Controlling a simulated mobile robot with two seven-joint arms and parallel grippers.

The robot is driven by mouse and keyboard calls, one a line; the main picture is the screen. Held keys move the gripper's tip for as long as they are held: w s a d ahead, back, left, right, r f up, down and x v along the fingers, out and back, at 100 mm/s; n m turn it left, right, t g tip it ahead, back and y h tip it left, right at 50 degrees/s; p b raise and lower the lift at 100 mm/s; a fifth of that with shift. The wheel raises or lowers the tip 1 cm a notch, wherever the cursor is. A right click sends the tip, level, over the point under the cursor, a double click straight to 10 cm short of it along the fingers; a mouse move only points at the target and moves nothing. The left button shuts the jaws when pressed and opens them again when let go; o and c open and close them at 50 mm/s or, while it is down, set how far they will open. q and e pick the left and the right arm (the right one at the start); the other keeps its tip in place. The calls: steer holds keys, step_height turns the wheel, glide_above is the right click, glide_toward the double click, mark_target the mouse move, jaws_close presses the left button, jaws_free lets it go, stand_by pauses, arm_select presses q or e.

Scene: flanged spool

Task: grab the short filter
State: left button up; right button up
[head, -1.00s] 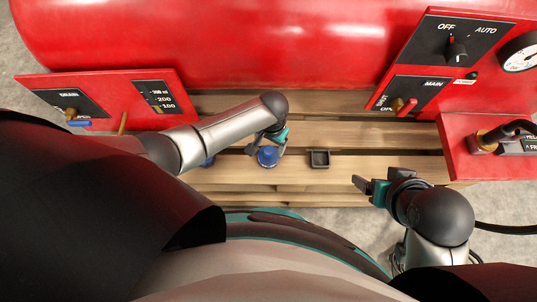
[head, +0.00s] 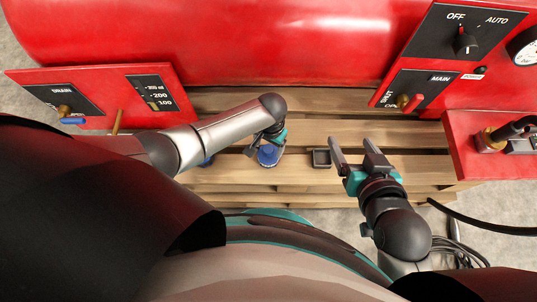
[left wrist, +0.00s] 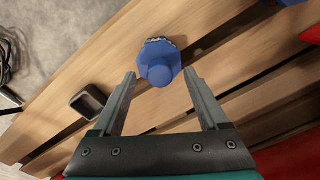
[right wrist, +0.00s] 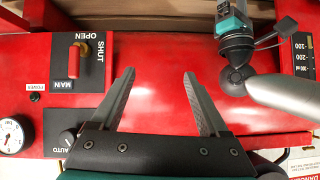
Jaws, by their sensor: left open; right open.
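A blue filter (head: 268,155) with a round cap stands on the wooden pallet below my left gripper (head: 270,143). In the left wrist view this filter (left wrist: 160,64) shows between and slightly beyond the open fingertips, with a gap on both sides. A second blue piece (head: 207,161) is half hidden by my left arm, and a blue piece (left wrist: 291,2) is cut off at the left wrist view's top edge. I cannot compare their heights. My right gripper (head: 350,143) is open and empty, its fingers pointing toward the red machine.
A small dark square tray (head: 321,159) sits on the pallet (head: 420,165), close to my right gripper's left finger. The red tank (head: 250,50) and its panels line the back. A red block (head: 480,165) with a black hose bounds the right. Gaps run between the slats.

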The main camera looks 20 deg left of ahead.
arm_select(q)
steer(key=shift+f+b, duration=0.55)
steer(key=shift+f, duration=0.45)
arm_select(e)
steer(key=shift+w+a+r+t+y, duration=0.15)
steer(key=shift+a+r+t+y, duration=0.2)
steer(key=shift+a+t, duration=0.35)
steer(key=shift+w+a+r+t+y, duration=0.1)
steer(key=shift+a+r+t+y, duration=0.25)
steer(key=shift+a+t, duration=0.35)
arm_select(q)
jaws_close()
